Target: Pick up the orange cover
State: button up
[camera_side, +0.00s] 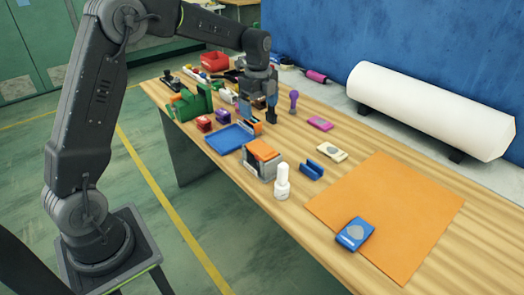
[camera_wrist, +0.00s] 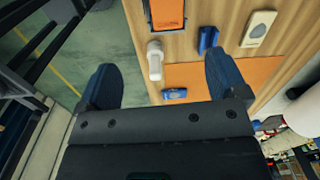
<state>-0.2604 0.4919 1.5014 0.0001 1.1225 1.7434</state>
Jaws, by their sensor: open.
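An orange cover (camera_side: 262,149) lies on top of a grey box on the wooden bench, in the middle of the side view. In the wrist view an orange panel in a dark frame (camera_wrist: 168,14), apparently the same cover, is cut off by the top edge. My gripper (camera_side: 259,114) is above the bench, behind and slightly left of the grey box in the side view. Its two dark fingers are wide apart in the wrist view (camera_wrist: 161,65), with nothing held. A small orange piece (camera_side: 255,127) shows just below the fingers, partly hidden.
A white bottle (camera_side: 282,183) stands close beside the grey box. A blue holder (camera_side: 312,169), a blue tray (camera_side: 230,139) and a green fixture (camera_side: 190,104) are nearby. A large orange sheet (camera_side: 400,205) carries a blue device (camera_side: 355,234). A white roll (camera_side: 430,108) lies behind the bench.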

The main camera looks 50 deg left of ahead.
jog(key=w+a+f+m, duration=0.1)
jog(key=f, duration=0.1)
send_over(262, 148)
jog(key=f, duration=0.8)
jog(key=shift+s+f, duration=0.1)
jog(key=shift+s, duration=0.2)
jog(key=shift+w+f, duration=0.15)
jog(key=shift+f, duration=1.2)
jog(key=shift+w+f, duration=0.1)
jog(key=shift+f, duration=1.2)
jog(key=shift+c, duration=0.3)
jog(key=c, duration=1)
jog(key=shift+r, duration=0.15)
